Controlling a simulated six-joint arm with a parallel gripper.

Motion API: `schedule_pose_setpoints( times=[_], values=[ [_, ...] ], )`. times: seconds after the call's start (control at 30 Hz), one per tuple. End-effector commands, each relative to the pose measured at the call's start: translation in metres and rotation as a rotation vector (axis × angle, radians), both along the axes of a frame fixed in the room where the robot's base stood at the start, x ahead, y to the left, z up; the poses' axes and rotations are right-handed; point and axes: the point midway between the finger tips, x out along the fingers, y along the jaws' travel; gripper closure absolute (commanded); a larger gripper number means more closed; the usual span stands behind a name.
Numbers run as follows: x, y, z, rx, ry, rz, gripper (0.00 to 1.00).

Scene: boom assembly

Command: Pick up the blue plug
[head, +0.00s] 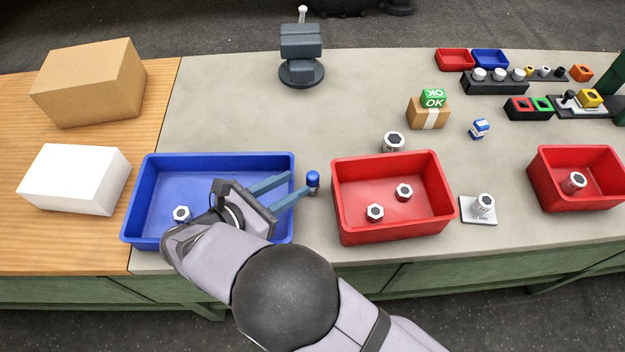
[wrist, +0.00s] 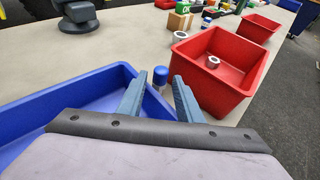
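The blue plug (head: 313,180) has a rounded blue top on a grey metal lower part. It stands upright on the grey table, between the blue bin and the middle red bin. In the wrist view the plug (wrist: 160,76) shows in the gap between the two fingertips. My gripper (head: 299,184) reaches over the blue bin with its fingers pointing right at the plug. Its blue-grey fingers are apart with nothing held; the wrist view shows the open gripper (wrist: 158,82) too. I cannot tell whether a finger touches the plug.
The blue bin (head: 210,160) holds a nut-like part (head: 182,214). The middle red bin (head: 346,215), close right of the plug, holds two more. A metal part (head: 393,142) stands behind that bin. A dark vise (head: 301,55) stands at the back; the table before it is clear.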

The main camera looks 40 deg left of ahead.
Motion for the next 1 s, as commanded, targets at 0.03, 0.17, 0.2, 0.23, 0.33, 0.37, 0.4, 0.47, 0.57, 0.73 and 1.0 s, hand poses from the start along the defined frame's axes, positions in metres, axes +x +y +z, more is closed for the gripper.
schedule_pose_setpoints(
  times=[0.03,0.17,0.2,0.23,0.33,0.37,0.4,0.47,0.57,0.73,1.0],
  values=[
    [0.004,-0.001,0.000,-0.003,0.000,-0.003,0.68],
    [0.017,-0.004,-0.006,-0.004,-0.001,-0.003,0.68],
    [0.022,-0.005,-0.008,-0.005,-0.001,-0.004,0.68],
    [0.025,-0.005,-0.010,-0.005,0.000,-0.003,0.68],
    [0.037,-0.005,-0.015,-0.003,0.000,-0.004,0.68],
    [0.039,-0.005,-0.017,-0.002,0.000,-0.003,0.68],
    [0.041,-0.005,-0.018,-0.002,0.001,-0.001,0.68],
    [0.044,-0.005,-0.019,-0.001,0.001,-0.001,0.68],
    [0.044,-0.005,-0.020,0.000,0.001,0.000,0.68],
    [0.044,-0.005,-0.020,0.000,0.000,0.000,0.80],
    [0.044,-0.005,-0.020,0.000,0.000,0.000,1.00]
  ],
)
